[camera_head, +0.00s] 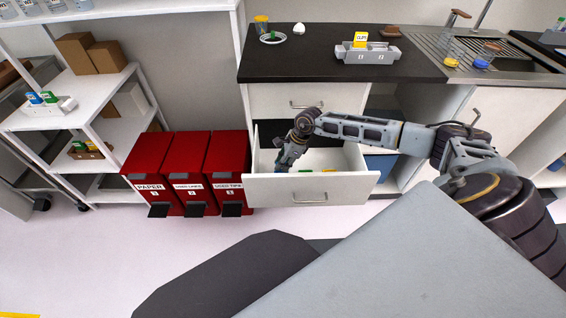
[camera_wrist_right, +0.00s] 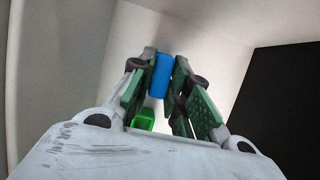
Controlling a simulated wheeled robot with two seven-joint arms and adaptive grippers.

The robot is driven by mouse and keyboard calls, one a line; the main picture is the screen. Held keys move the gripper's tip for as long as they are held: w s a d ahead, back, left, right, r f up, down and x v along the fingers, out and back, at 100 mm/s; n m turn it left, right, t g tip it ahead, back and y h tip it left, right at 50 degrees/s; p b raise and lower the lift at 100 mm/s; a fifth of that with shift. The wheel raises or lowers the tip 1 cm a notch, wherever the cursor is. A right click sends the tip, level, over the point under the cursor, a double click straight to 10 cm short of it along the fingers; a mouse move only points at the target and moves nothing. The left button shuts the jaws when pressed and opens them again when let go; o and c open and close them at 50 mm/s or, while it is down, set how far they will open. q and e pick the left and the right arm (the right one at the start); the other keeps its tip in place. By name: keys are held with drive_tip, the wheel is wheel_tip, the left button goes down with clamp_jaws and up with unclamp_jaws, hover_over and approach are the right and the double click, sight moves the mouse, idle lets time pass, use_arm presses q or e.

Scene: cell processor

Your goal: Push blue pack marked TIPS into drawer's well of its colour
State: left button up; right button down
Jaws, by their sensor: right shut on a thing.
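My right gripper (camera_head: 284,166) reaches down into the left end of the open white drawer (camera_head: 345,188). In the right wrist view the right gripper (camera_wrist_right: 164,72) is shut on a blue pack (camera_wrist_right: 162,78), which sits between the fingertips. No marking can be read on the pack. A green thing (camera_wrist_right: 143,119) lies below the fingers inside the drawer; I cannot tell whether it is a well or a pack. The blue well is not clearly seen, and the drawer's front hides most of the floor. My left gripper is out of view.
Red bins (camera_head: 193,164) stand left of the drawer. The black counter (camera_head: 320,85) above holds a grey rack (camera_head: 368,56) with a yellow pack (camera_head: 360,40). A white shelf cart (camera_head: 75,105) stands at far left. The drawer's right part looks mostly clear.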

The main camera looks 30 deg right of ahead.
drive_tip(key=shift+f, duration=0.4)
drive_tip(key=shift+f+b, duration=0.4)
drive_tip(key=shift+b, duration=0.05)
idle(0.3)
drive_tip(key=c, duration=1.3)
unclamp_jaws()
drive_tip(key=shift+r, duration=0.1)
drive_tip(key=shift+v, duration=5.95)
